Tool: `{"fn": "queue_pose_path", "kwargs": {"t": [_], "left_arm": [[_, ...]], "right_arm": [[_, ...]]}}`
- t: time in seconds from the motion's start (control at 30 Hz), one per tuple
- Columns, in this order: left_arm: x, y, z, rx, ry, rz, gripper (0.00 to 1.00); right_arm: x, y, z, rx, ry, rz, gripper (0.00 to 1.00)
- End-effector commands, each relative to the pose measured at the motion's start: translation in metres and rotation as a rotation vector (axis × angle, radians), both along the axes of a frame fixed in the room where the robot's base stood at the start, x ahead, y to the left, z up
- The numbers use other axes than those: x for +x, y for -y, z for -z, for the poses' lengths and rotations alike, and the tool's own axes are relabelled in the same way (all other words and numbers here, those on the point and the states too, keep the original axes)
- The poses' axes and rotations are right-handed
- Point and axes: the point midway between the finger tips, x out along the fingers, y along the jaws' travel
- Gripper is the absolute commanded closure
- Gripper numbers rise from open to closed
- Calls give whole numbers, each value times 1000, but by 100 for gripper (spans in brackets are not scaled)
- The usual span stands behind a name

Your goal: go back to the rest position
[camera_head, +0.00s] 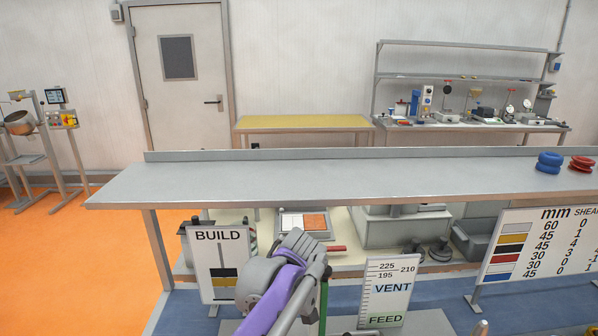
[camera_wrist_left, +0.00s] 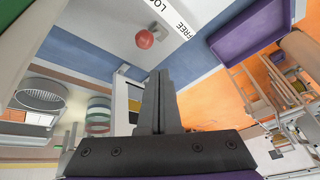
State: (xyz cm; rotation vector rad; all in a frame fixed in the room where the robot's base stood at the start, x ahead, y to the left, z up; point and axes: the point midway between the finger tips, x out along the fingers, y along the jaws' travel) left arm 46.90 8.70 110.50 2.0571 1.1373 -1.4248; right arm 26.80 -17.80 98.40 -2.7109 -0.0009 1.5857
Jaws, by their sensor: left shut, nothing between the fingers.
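In the left wrist view my left gripper (camera_wrist_left: 160,75) is shut, its two dark fingers side by side with nothing between them. The fingers stand over a blue floor stripe and a pale machine area. In the head view one of my arms, grey and purple, rises from the bottom centre in front of the bench; no fingertips show there. My right gripper is not in view.
A long grey shelf (camera_head: 300,180) crosses the head view, with blue (camera_head: 549,163) and red (camera_head: 582,164) spools at its right end. Below stand a BUILD sign (camera_head: 219,262), a VENT/FEED sign (camera_head: 387,290) and a chart board (camera_head: 540,248). The orange floor at left is largely clear.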

Motion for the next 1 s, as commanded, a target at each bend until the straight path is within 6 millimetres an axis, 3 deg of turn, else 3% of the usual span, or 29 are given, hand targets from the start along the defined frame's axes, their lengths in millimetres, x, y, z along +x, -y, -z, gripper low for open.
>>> {"fn": "queue_pose_path", "kwargs": {"t": [0.03,0.2,0.5,0.7,1.0], "left_arm": [[-18,-17,4,-29,-15,60,100],[-73,-51,27,-115,-29,329,100],[-167,-83,87,-135,70,750,100],[-197,-88,115,-88,131,898,100],[-202,-88,120,-76,142,927,100]], "right_arm": [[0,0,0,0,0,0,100],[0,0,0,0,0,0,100],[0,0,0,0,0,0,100],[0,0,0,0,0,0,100],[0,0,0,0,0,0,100]]}}
